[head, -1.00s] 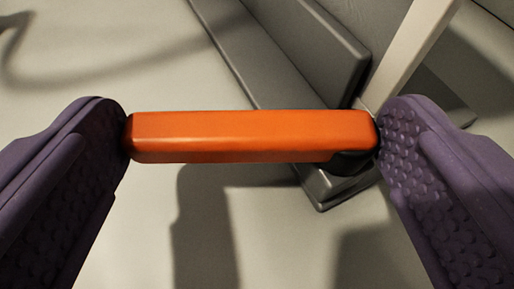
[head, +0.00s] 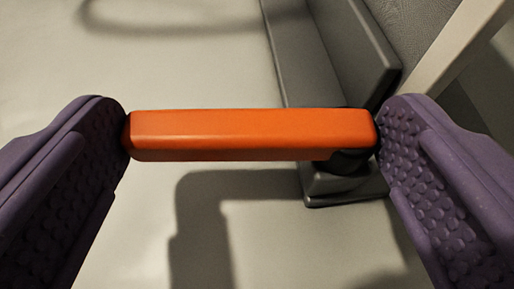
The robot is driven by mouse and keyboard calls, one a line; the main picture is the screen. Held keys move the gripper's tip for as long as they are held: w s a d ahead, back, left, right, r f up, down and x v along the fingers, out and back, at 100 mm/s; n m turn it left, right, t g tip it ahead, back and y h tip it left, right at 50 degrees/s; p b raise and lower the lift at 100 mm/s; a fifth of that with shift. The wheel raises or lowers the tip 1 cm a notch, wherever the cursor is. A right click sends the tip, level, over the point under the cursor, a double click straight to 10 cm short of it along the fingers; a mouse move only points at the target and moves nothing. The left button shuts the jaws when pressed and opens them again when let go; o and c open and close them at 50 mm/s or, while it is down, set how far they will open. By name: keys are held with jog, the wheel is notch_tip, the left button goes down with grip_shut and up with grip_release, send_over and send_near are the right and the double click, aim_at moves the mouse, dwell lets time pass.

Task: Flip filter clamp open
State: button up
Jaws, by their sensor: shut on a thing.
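An orange bar (head: 250,134), which looks like the filter clamp's handle, lies level across the middle of the head view. My gripper (head: 252,138) has purple, studded fingers, one at each end of the bar. It is shut on the bar lengthwise, with both fingers touching its ends. A dark round piece (head: 350,162) shows under the bar's right end, beside the right finger. How the bar joins the grey body behind it is hidden.
A grey housing (head: 330,50) with a stepped edge runs from the top down behind the bar's right end. A pale beam (head: 465,45) slants at the upper right. Pale, bare surface (head: 110,60) lies to the left, with shadows on it.

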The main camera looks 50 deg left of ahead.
jog(key=shift+a+f, duration=0.1)
jog(key=o, duration=1.1)
jog(key=shift+p+v, duration=0.85)
jog(key=shift+v, duration=3.15)
